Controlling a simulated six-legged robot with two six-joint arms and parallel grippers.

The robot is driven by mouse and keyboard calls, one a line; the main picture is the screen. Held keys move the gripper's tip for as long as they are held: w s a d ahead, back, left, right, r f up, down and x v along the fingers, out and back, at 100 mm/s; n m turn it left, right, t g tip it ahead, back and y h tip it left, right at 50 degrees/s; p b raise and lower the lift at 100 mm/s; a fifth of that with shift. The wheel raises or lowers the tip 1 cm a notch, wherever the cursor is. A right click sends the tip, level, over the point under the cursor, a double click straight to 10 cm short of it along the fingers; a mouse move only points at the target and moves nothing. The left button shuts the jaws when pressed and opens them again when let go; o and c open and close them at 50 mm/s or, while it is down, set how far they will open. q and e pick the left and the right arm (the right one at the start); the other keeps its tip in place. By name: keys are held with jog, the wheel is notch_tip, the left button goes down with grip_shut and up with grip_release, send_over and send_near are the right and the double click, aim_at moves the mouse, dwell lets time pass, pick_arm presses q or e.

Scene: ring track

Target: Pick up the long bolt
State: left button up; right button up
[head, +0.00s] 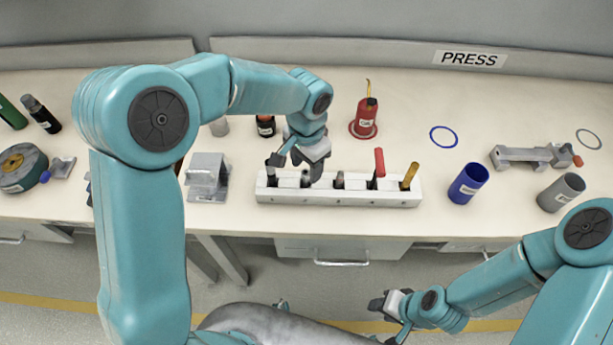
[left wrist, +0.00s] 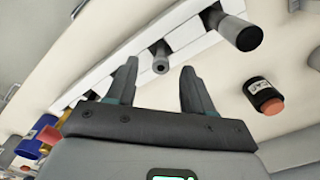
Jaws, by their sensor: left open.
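A white rack (head: 340,192) on the bench holds several upright pieces in a row. Two plain grey ones stand at its left and middle, a grey bolt-like end (head: 339,180) among them; which is the long bolt I cannot tell for certain. My left gripper (head: 296,166) is open above the rack's left part and hides some of it. In the left wrist view, a grey round end (left wrist: 160,60) lies beyond and between the open fingers (left wrist: 158,85), apart from them. A thicker grey cylinder (left wrist: 246,36) stands right of it. My right gripper (head: 388,306) is low in front of the bench.
A red-handled piece (head: 378,166) and a yellow-handled one (head: 409,176) stand in the rack's right part. A red oil can (head: 366,120) and dark bottle (head: 265,126) stand behind. A blue cup (head: 467,184) is to the right, a grey metal block (head: 207,177) to the left.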

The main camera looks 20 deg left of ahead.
pick_arm(q)
jog(key=shift+s+a+f, duration=0.1)
jog(key=shift+a+f, duration=0.05)
jog(key=shift+f, duration=0.6)
jog(key=shift+s, duration=0.1)
jog(key=c, duration=0.3)
grip_shut()
notch_tip(320, 180, up, 20)
jog(key=shift+p, duration=0.35)
